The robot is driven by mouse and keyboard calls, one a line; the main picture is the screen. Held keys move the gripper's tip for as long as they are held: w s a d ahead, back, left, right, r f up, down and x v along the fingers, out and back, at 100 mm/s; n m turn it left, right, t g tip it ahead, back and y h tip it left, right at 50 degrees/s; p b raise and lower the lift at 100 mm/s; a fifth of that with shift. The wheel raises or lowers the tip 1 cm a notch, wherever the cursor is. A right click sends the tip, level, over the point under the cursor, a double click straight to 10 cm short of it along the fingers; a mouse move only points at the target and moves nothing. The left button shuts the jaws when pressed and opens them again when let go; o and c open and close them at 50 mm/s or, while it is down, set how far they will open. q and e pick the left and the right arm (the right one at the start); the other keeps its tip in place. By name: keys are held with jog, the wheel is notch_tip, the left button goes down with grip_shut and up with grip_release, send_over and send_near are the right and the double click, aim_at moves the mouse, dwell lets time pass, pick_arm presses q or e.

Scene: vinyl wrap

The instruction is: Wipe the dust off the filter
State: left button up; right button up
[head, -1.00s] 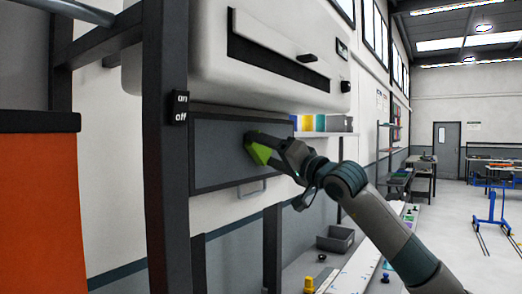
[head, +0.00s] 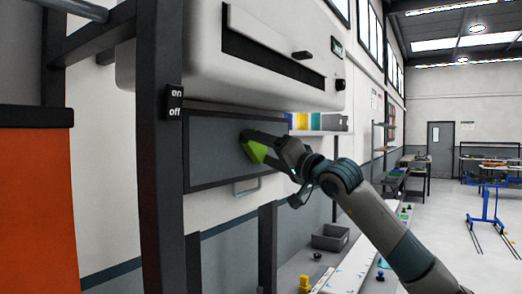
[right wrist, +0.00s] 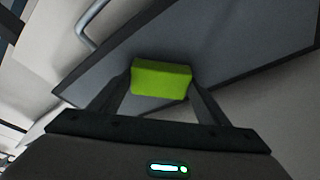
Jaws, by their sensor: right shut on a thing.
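The filter (head: 212,150) is a dark grey framed panel under the white machine, and it also shows in the right wrist view (right wrist: 235,50). I cannot make out dust on its face. My right gripper (head: 258,146) is shut on a bright green block-like wiper (head: 252,151). The wiper also shows between the two fingers in the right wrist view (right wrist: 160,80). In the head view it lies over the right part of the filter face; I cannot tell for sure if it touches. My left gripper is not in view.
The white machine (head: 190,65) overhangs the filter. A dark post (head: 160,200) with an on/off switch (head: 174,102) stands to its left. A metal handle (head: 246,188) sticks out below. A grey bin (head: 331,237) and small parts lie on the bench at lower right.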

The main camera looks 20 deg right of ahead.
aim_at(248, 148)
jog(key=shift+s+a+f+b, duration=0.15)
jog(key=shift+s+a+b, duration=0.3)
jog(key=shift+a+b, duration=0.25)
jog(key=shift+s+a+b, duration=0.65)
jog(key=shift+a+b, duration=0.05)
jog(key=shift+a, duration=0.1)
